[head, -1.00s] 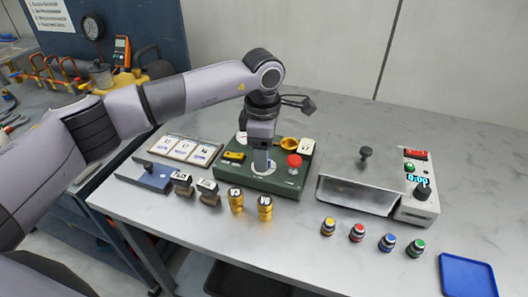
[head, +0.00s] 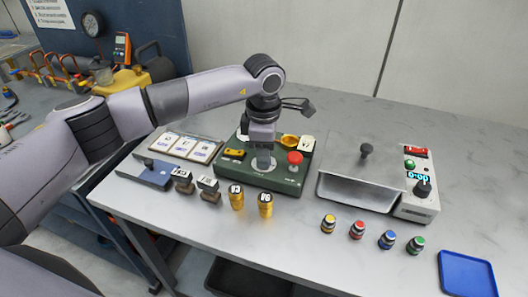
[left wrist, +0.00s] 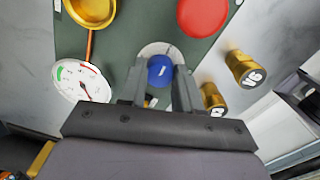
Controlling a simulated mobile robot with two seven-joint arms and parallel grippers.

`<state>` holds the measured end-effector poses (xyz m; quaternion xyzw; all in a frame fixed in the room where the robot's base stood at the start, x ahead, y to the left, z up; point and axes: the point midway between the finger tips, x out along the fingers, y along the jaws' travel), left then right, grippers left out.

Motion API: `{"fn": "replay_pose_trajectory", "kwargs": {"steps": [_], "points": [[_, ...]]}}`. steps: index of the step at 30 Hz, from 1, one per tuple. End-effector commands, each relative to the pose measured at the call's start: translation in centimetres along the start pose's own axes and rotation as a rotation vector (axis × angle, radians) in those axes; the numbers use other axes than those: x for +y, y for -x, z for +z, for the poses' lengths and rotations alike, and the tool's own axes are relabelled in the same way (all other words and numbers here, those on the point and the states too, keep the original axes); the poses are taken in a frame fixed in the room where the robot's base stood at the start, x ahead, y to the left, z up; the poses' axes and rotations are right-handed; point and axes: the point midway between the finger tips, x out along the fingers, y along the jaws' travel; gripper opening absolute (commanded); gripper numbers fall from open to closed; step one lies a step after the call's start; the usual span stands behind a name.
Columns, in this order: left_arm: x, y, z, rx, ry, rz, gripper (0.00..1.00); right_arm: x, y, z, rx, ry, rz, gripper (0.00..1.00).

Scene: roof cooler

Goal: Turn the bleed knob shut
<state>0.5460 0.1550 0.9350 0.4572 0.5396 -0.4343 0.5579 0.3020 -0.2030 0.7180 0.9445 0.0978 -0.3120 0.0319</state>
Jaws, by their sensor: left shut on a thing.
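My left gripper (head: 263,166) points down at the green panel box (head: 283,181) in the middle of the bench. In the left wrist view its fingers (left wrist: 160,88) are shut on a round blue knob (left wrist: 160,68), one finger on each side. The knob sits over a pale round plate on the panel. In the head view the knob is hidden behind the gripper. A red mushroom button (head: 295,158), a brass cup (head: 290,140) and a dial gauge (left wrist: 82,83) are on the same panel. My right gripper is not in view.
Two brass weights (head: 236,198) (head: 265,205) stand close in front of the panel. Two dark-handled stamps (head: 184,181) stand left of them. A metal-covered device (head: 360,190) with a display is at right. Several coloured-cap jars (head: 357,230) and a blue tray (head: 467,273) lie front right.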

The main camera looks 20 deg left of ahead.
Motion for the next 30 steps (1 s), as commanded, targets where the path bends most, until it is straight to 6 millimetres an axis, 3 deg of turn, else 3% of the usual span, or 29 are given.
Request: {"fn": "replay_pose_trajectory", "kwargs": {"steps": [8, 30], "points": [[0.0, -0.1, 0.1, 0.007, 0.178, 0.002, 0.03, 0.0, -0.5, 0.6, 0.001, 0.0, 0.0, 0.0], [0.1, 0.0, 0.1, 0.035, 0.878, 0.002, 0.03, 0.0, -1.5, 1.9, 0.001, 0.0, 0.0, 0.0]]}}
